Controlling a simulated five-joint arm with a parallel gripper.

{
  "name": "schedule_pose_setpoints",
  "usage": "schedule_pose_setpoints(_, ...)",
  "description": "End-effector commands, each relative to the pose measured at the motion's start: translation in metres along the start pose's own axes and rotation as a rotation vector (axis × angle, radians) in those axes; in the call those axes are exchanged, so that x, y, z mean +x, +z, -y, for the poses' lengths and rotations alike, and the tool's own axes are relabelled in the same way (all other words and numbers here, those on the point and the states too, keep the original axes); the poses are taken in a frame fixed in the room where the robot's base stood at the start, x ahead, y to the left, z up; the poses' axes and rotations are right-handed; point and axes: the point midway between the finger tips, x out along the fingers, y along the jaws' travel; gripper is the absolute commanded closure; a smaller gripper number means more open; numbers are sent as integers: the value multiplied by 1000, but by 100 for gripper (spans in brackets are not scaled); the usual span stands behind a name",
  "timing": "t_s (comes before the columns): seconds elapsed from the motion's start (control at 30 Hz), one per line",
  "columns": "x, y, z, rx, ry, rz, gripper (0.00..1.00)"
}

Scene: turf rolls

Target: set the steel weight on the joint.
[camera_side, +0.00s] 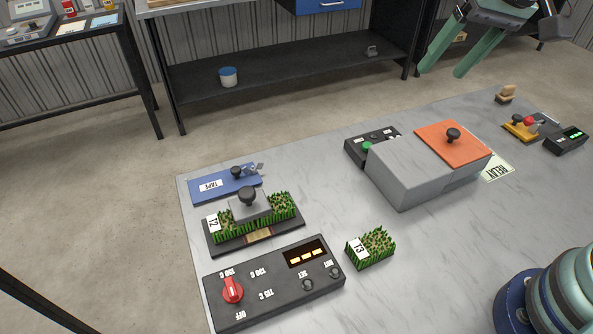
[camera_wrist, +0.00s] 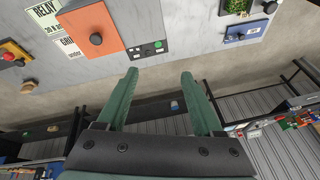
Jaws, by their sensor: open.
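The steel weight (camera_side: 250,211), a grey plate with a dark round knob, sits on the grass of the turf labelled T2 (camera_side: 283,207). The turf lies in a dark tray (camera_side: 287,231) with a tan strip at its front. The joint beneath the weight is hidden, so I cannot tell how exactly the weight covers it. A separate turf piece labelled T3 (camera_side: 371,250) lies to the right of the tray. My gripper (camera_side: 446,70) is open and empty, high at the top right and well away from the weight. Its two green fingers also show spread in the wrist view (camera_wrist: 158,75).
A blue tape plate (camera_side: 222,186) lies behind the tray, and a black control box with a red knob (camera_side: 270,285) in front. A grey box (camera_side: 405,172) beside an orange lid with a knob (camera_side: 470,143) stands to the right. Bare tabletop (camera_side: 440,250) lies at front right.

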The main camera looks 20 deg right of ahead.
Motion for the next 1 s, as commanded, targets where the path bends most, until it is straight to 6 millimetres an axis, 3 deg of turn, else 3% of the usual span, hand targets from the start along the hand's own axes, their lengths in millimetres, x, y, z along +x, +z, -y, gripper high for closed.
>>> schedule_pose_setpoints(0.1, 0, 17, -36, -125, 10, -60, 32)
schedule_pose_setpoints(0.3, 6, 37, -67, -276, 36, -114, 32)
schedule_pose_setpoints(1.0, 9, 42, -73, -314, 43, -121, 32)
